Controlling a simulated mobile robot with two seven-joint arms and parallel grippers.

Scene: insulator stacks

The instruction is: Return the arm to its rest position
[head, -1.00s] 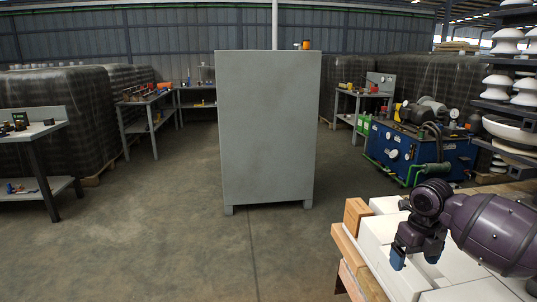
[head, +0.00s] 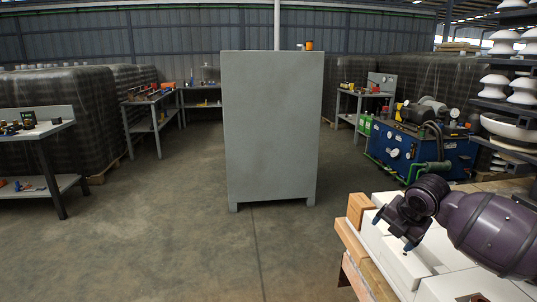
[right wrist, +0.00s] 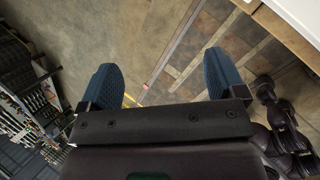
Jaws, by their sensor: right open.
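My right arm comes in from the right in the head view. Its gripper (head: 392,233) is above the white blocks, near their left end, with its fingers angled down and apart. In the right wrist view the two blue fingers (right wrist: 165,75) are wide apart with nothing between them, and the floor shows beyond. My left gripper is not in view.
A grey cabinet (head: 272,130) stands ahead. A blue machine (head: 418,152) and a rack of white insulators (head: 508,127) are at right.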

